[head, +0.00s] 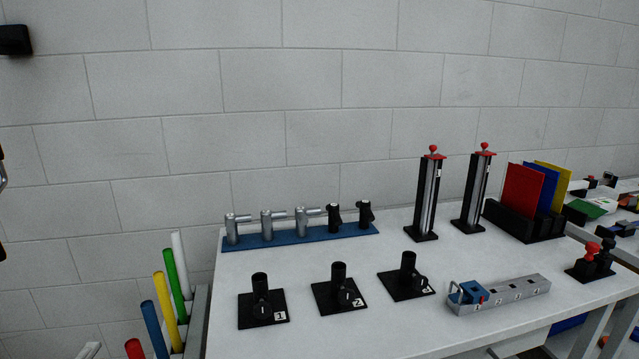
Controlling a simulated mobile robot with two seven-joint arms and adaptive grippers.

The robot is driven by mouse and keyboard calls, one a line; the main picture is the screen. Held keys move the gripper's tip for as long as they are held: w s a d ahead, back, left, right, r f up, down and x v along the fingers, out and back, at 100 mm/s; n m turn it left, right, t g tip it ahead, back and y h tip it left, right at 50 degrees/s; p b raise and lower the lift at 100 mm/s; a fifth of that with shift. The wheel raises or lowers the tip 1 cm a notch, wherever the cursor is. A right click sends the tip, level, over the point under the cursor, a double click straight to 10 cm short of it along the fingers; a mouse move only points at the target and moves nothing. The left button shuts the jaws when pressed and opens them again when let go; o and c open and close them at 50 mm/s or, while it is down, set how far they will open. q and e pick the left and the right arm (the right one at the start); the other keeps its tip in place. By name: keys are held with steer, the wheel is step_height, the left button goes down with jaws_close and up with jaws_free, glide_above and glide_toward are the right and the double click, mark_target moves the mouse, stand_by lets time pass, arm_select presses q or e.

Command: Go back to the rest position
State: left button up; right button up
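Neither of my grippers can be made out in the head view. A white table (400,325) stands in front of me. On it lies a blue rack (290,238) with several silver and black torch-like pieces standing in it. Three black tube holders on square plates stand in front: the one marked 1 (262,305), the one marked 2 (339,290), and a third (408,278) to their right. A grey metal bar (515,291) with holes carries a blue clamp-like block (470,291) at its left end.
Two tall black columns with red tops (428,195) (474,190) stand at the back. A black holder (520,222) bears red, blue and yellow panels. A small red-and-black piece (592,262) sits at the right edge. Coloured rods (177,273) stand left of the table.

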arm_select(q)
steer(key=s+d+f+n+g+y, duration=0.1)
steer(key=s+d+f+n+g, duration=0.3)
steer(key=s+f, duration=0.55)
steer(key=s+d+f+n+g, duration=0.2)
steer(key=s+f+n+g, duration=0.35)
steer(key=s+f, duration=0.35)
steer(key=w+d+f+n+t+h+b, duration=0.1)
steer(key=w+d+f+t+h+b, duration=0.15)
steer(key=d+f+h+b, duration=0.4)
steer(key=w+d+f+n+t+h+b, duration=0.1)
steer(key=w+d+f+t+b, duration=0.2)
steer(key=d+f, duration=0.65)
arm_select(e)
steer(key=a+f+y+b, duration=0.1)
steer(key=a+f, duration=0.1)
steer(key=a, duration=0.1)
arm_select(q)
step_height(320, 180, up, 9)
steer(key=s+g+p, duration=0.1)
steer(key=p, duration=1.5)
steer(key=shift+d+f, duration=0.15)
steer(key=shift+d, duration=0.15)
arm_select(e)
step_height(320, 180, up, 6)
steer(key=d, duration=0.2)
steer(key=shift+s+f+h, duration=0.15)
steer(key=shift+s+h, duration=0.15)
